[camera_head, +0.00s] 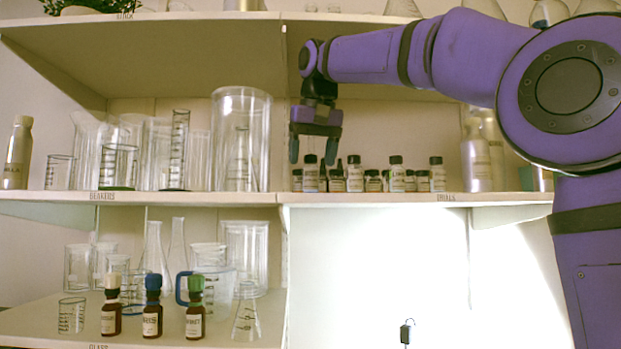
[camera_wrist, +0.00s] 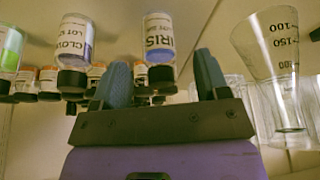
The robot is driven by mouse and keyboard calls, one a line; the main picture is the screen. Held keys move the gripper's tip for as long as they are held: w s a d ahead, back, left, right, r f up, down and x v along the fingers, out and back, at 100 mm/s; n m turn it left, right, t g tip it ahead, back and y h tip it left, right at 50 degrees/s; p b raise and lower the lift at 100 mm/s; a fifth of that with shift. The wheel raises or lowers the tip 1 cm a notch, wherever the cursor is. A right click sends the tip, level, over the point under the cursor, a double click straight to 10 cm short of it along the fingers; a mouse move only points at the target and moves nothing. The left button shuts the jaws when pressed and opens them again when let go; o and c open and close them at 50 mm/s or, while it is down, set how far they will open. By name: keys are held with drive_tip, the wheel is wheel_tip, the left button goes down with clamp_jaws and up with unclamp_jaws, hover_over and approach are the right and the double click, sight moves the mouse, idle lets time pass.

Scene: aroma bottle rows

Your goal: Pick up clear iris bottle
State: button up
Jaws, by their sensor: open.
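The clear iris bottle (camera_wrist: 158,42) has a white label reading IRIS, bluish contents and a dark cap; it appears upside down in the wrist view. In the head view it is the clear, black-capped bottle (camera_head: 310,180) at the left end of the front row on the upper shelf. My gripper (camera_head: 312,158) is open, pointing down over this bottle, with one finger to each side of its top. In the wrist view my gripper (camera_wrist: 162,76) has its fingertips apart, with the iris bottle seen between them. Nothing is held.
A clear clove bottle (camera_wrist: 74,42) stands beside it, also in the head view (camera_head: 355,177), with more bottles behind. A tall glass cylinder (camera_head: 241,140) stands to the left. Brown bottles, one blue-capped (camera_head: 152,308), stand on the lower shelf. The upper shelf board (camera_head: 300,28) is overhead.

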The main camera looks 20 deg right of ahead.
sight(311, 164)
drive_tip(key=shift+x, duration=1.7)
drive_tip(key=shift+d, duration=0.1)
drive_tip(key=c, duration=1)
drive_tip(key=shift+w+r, duration=0.1)
drive_tip(key=shift+r, duration=0.1)
